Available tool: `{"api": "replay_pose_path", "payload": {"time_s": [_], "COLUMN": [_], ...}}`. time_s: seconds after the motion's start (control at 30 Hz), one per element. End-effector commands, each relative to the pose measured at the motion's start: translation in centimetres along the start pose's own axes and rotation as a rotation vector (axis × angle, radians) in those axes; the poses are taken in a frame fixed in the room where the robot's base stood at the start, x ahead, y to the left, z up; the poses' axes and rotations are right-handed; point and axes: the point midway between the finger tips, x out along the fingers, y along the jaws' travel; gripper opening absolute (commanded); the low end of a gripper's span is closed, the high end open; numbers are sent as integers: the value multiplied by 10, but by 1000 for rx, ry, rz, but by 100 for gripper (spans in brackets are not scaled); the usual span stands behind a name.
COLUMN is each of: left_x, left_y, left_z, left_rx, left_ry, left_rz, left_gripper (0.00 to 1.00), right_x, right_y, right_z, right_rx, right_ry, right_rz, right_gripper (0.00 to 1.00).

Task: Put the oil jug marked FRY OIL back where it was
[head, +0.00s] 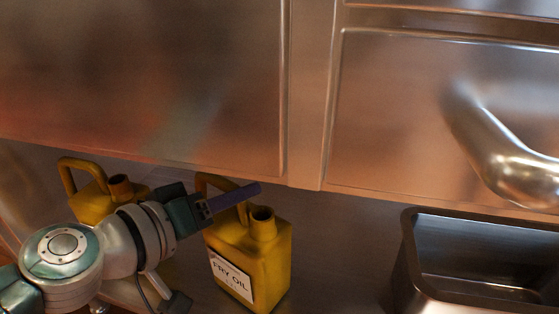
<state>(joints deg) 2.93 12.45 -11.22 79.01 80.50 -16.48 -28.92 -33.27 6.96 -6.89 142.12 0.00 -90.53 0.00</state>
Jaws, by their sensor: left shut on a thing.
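The yellow oil jug marked FRY OIL (265,255) stands upright on the metal shelf surface, its label facing front left. My left gripper (228,198) comes in from the left and is shut on the jug's handle at its top. The purple finger shows across the handle, beside the open spout. A second yellow jug (92,205) stands to the left, partly hidden behind my left arm; no label shows on it. My right gripper is not in view.
A dark, deep metal pan (408,262) stands to the right. Steel cabinet panels (150,80) rise behind, with a large metal handle (500,160) sticking out at the right. Bare metal surface (345,250) lies between jug and pan.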

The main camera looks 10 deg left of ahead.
Motion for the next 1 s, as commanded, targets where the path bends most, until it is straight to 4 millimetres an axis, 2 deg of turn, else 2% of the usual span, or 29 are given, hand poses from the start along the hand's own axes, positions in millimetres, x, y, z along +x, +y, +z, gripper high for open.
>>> {"api": "replay_pose_path", "payload": {"time_s": [0.4, 0.43, 0.67, 1.0], "left_x": [1, 1, 0, -1], "left_y": [-1, -2, -2, 2], "left_z": [0, 2, 1, -2], "left_rx": [0, -1, 0, 0], "left_ry": [6, 1, 1, 1], "left_rz": [3, 0, 0, 0], "left_gripper": [0, 29, 55, 57], "right_x": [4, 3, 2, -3], "right_y": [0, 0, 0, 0], "right_z": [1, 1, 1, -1], "right_rx": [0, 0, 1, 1], "right_ry": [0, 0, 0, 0], "right_rz": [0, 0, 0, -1], "right_gripper": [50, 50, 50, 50]}}
